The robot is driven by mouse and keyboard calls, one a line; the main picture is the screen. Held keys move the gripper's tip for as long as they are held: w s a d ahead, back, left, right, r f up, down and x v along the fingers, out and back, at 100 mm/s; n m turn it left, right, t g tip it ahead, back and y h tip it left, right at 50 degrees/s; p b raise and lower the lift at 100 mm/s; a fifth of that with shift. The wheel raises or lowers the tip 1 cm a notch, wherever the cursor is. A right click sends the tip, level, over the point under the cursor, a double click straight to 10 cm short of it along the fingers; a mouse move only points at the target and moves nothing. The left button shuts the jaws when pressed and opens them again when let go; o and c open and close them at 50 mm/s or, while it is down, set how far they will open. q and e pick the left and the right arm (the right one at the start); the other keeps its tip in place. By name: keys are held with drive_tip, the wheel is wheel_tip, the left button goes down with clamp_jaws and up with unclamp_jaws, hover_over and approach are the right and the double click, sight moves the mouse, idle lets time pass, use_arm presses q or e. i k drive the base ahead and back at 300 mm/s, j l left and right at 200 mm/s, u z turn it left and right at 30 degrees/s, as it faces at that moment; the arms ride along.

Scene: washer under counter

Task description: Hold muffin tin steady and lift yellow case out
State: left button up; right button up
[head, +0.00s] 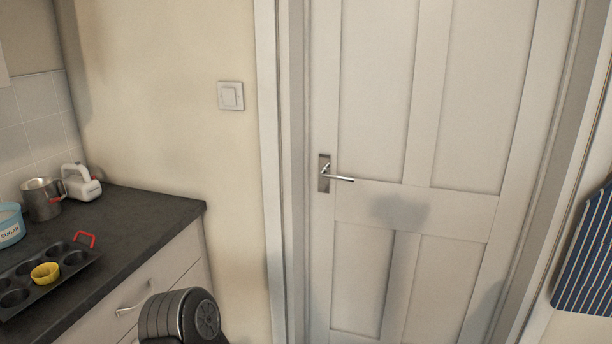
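The dark muffin tin (66,279) lies on the counter at the lower left of the head view, partly cut off by the left edge. The yellow case (45,272) sits in one of the cups, and the other cups in view look empty. Neither gripper shows in the head view. A dark rounded part of my own arm is at the bottom, right of the counter, and nothing of mine touches the tin.
The dark counter (150,212) ends at a corner near the wall. A blue sugar tin (9,226), a metal jug (42,199) and a white hand mixer (82,183) stand behind the tin. Drawers are below. A closed white door (385,200) fills the middle; a striped apron (590,260) hangs at right.

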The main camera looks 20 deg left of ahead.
sight(45, 274)
drive_tip(key=i+u, duration=0.3)
drive_tip(key=u, duration=0.15)
drive_tip(key=i+l+u, duration=0.2)
drive_tip(key=u, duration=0.25)
drive_tip(key=i+l+u, duration=0.25)
drive_tip(key=u, duration=0.2)
drive_tip(key=i+l+u, duration=0.4)
drive_tip(key=l+u, duration=0.3)
drive_tip(key=u, duration=0.15)
drive_tip(key=i+l+u, duration=0.15)
drive_tip(key=l+u, duration=1.2)
drive_tip(key=k+j, duration=0.05)
